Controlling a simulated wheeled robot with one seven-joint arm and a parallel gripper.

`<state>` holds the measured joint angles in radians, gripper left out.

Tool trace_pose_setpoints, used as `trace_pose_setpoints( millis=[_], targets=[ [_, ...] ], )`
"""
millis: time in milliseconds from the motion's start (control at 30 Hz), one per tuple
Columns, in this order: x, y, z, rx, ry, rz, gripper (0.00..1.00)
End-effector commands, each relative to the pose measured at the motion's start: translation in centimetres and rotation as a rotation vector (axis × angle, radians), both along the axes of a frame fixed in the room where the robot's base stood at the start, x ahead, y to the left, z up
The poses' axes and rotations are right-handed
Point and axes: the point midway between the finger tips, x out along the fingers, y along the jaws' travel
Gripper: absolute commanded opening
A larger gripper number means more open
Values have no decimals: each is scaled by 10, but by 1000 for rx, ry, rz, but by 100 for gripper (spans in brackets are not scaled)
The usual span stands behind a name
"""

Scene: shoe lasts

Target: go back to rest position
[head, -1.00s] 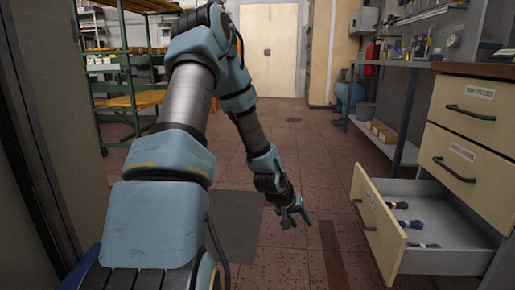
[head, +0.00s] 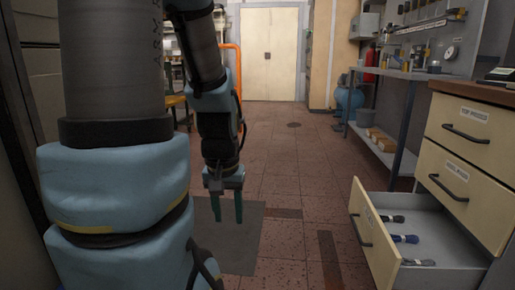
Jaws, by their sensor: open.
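My gripper (head: 228,208) hangs in the middle of the head view, fingers pointing down over the floor. Its two teal fingers are apart with nothing between them. It is left of the open drawer and well clear of it. My arm fills the left side of the view and hides what is behind it.
The bottom drawer (head: 372,235) of the wooden cabinet (head: 462,168) stands pulled out on the right, with several dark-handled tools (head: 405,239) inside. A workbench (head: 400,75) with a lower shelf is behind it. The tiled floor (head: 290,160) is clear up to the cream double doors (head: 268,52).

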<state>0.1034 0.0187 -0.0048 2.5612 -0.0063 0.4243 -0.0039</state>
Motion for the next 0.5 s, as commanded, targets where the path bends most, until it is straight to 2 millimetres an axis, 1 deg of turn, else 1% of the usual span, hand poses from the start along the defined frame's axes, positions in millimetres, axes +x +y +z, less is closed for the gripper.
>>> trace_pose_setpoints(
  millis=[33, 167, 500],
  targets=[
    [0, 0, 21, 0, 0, 0, 47],
    [0, 0, 53, 0, -1, 0, 47],
    [1, 0, 158, 0, -2, -1, 47]
  ],
)
